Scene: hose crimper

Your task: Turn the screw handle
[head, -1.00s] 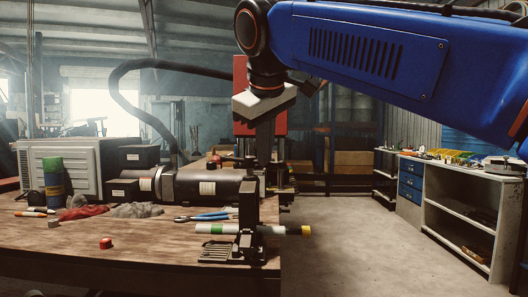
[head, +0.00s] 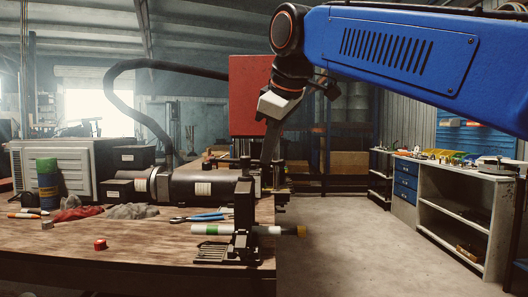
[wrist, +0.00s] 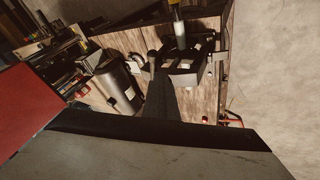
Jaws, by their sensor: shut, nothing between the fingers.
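A black bench crimper (head: 244,208) stands at the right edge of the wooden table, with an upright post. A white hose (head: 212,230) with a green band and a yellow end lies across its lower part. The crimper and the hose (wrist: 180,36) also show in the wrist view. I cannot clearly pick out the screw handle; it is too small, or hidden behind my gripper. My gripper (head: 267,182) is shut and empty, tilted, its fingers pointing down behind and right of the post in the head view. The dark fingers (wrist: 162,88) also show in the wrist view, pointing toward the crimper.
A dark cylinder motor (head: 205,187) lies behind the crimper. Blue-handled pliers (head: 200,217), a red cap (head: 100,245) and rags (head: 125,211) lie on the table. A red panel (head: 250,95) stands behind my gripper. Open floor is on the right, before a shelf bench (head: 455,215).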

